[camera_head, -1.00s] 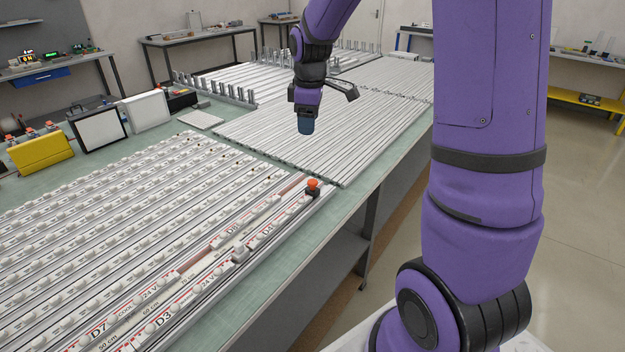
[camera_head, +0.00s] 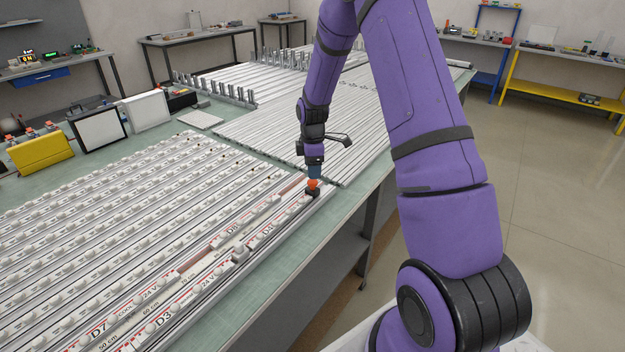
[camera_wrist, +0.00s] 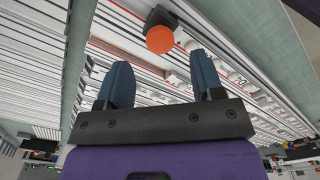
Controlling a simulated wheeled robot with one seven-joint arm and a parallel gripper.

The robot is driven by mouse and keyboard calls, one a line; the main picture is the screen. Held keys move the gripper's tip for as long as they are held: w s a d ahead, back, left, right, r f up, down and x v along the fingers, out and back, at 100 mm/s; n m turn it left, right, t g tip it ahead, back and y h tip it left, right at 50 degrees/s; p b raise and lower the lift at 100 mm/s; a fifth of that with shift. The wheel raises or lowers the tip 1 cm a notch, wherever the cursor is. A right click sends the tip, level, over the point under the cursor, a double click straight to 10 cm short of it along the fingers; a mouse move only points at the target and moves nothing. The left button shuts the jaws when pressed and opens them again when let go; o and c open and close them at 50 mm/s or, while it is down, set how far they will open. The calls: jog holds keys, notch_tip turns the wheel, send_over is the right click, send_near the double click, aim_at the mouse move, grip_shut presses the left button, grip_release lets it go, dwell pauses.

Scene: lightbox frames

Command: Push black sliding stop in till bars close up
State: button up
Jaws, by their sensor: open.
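The black sliding stop (camera_head: 312,192) with its orange knob (camera_head: 313,183) sits at the far end of the front rail, beyond the white bar marked D4 (camera_head: 266,236). The bar marked D3 (camera_head: 175,310) lies nearer in the same row, with a small grey block (camera_head: 240,253) between them. My gripper (camera_head: 314,173) points down just above the orange knob, partly overlapping it in the picture. In the wrist view the gripper (camera_wrist: 160,62) is open, its blue fingers apart and empty, with the orange knob (camera_wrist: 160,39) just beyond the fingertips. Contact cannot be told.
A row with bars D8 (camera_head: 232,232) and D7 (camera_head: 98,328) runs beside it, with brownish gaps showing. Many white bar rows cover the green table (camera_head: 345,200). A yellow box (camera_head: 40,152) stands at the left. The aisle on the right is clear.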

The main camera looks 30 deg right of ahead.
aim_at(312, 181)
jog(key=shift+f, duration=2.4)
